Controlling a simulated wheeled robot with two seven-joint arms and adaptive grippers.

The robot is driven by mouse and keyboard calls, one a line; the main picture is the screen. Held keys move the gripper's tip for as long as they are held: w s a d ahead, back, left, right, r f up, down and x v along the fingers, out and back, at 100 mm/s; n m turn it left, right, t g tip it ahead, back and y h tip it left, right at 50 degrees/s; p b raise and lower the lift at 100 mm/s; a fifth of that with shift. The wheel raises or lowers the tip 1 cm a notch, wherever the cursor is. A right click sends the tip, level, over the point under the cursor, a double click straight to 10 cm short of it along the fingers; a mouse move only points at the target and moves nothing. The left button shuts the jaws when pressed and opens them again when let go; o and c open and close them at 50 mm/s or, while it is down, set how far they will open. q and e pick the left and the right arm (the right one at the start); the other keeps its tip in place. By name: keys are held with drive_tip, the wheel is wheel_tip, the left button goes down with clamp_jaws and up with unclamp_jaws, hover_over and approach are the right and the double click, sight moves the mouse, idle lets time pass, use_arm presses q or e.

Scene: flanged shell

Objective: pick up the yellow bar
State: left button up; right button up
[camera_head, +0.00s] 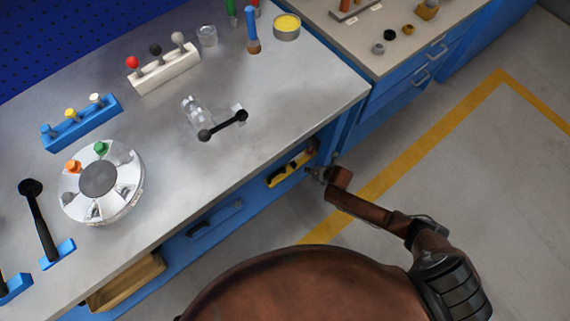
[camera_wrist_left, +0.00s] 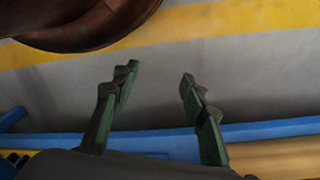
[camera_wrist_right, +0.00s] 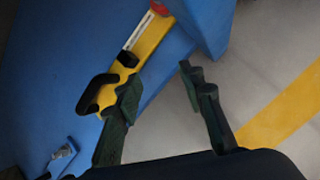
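My left gripper (camera_wrist_left: 159,72) is open and empty, outside the head view.
The workbench top (camera_head: 270,155) carries a silver round fixture (camera_head: 125,210), a blue peg block (camera_head: 85,125), a white peg block (camera_head: 165,72) and a black-knobbed bar (camera_head: 224,125). Floor to the right is clear.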

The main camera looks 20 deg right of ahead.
sight(293, 163)
use_arm(q)
wheel_tip(293, 163, up, 5)
drive_tip(key=b, duration=0.4)
use_arm(e)
drive_tip(key=w+a+n, duration=0.1)
drive_tip(key=n, duration=0.1)
drive_tip(key=w+a+f+n, duration=0.1)
drive_tip(key=w+a+n, duration=0.1)
drive_tip(key=n, duration=0.1)
drive_tip(key=w+a+n+b, duration=0.1)
drive_tip(key=w+a+n, duration=0.1)
drive_tip(key=shift+w+a+f+n+y, duration=0.25)
drive_tip(key=shift+n+y, duration=0.05)
drive_tip(key=b+x, duration=0.4)
drive_tip(key=x, duration=0.1)
drive_tip(key=shift+a, duration=0.1)
use_arm(q)
drive_tip(key=w+d+f+t+h, duration=0.2)
drive_tip(key=w+d+f+t, duration=0.2)
drive_tip(key=w+d+f, duration=0.2)
wheel_tip(293, 163, down, 3)
drive_tip(key=w, duration=0.3)
drive_tip(key=shift+d+r, duration=0.2)
drive_tip(key=shift+d, duration=0.1)
use_arm(e)
drive_tip(key=shift+r, duration=0.1)
drive_tip(key=shift+c, duration=0.6)
clamp_jaws()
